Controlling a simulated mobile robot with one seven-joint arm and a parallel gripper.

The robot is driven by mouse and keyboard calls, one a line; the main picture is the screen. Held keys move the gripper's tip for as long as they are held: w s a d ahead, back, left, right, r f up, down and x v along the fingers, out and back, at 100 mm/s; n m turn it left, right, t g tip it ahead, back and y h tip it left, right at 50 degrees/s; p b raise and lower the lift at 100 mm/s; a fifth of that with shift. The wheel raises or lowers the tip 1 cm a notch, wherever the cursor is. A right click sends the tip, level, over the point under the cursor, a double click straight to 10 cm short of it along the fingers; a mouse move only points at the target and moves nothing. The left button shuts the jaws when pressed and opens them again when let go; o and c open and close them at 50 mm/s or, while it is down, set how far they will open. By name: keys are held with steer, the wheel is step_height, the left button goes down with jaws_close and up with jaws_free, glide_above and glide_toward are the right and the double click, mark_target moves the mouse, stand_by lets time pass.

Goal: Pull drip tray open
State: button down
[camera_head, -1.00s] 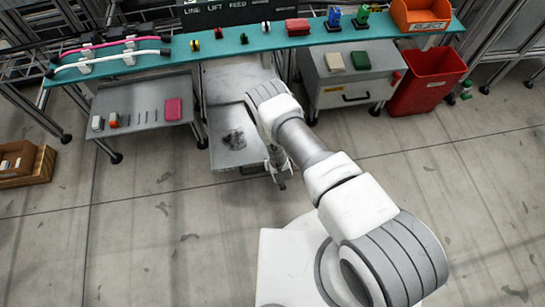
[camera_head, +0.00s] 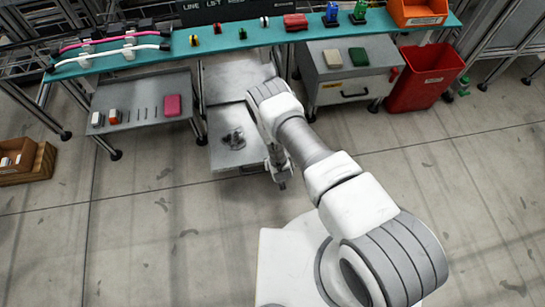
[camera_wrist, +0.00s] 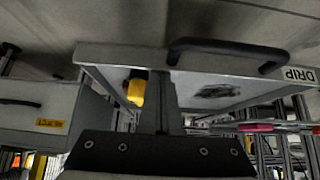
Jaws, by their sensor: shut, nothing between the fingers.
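The drip tray (camera_head: 222,160) is a grey tray pulled out toward me below the teal shelf, with a dark patch on its floor. In the wrist view the tray (camera_wrist: 110,55) shows its open inside, a black bar handle (camera_wrist: 225,50) on its front and a DRIP label at the right. My gripper (camera_head: 281,183) is at the tray's front right corner in the head view. In the wrist view my gripper (camera_wrist: 165,75) is shut, with its fingers across the tray front beside the handle. I cannot tell whether it touches the handle.
A grey drawer cabinet (camera_head: 325,88) and a red bin (camera_head: 424,78) stand to the right of the tray. A grey side table (camera_head: 140,125) with small parts is to the left. A wooden crate (camera_head: 35,165) sits at far left. The floor in front is clear.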

steer(key=w, duration=0.1)
steer(key=w+b, duration=0.2)
steer(key=shift+w+a+f, duration=0.2)
steer(key=shift+a+f, duration=0.1)
steer(key=shift+a, duration=0.05)
steer(key=p+v, duration=0.4)
steer(key=v, duration=0.6)
steer(key=shift+w+r+p, duration=0.25)
steer(key=shift+r+p, duration=0.05)
steer(key=shift+r, duration=0.05)
steer(key=shift+a, duration=0.15)
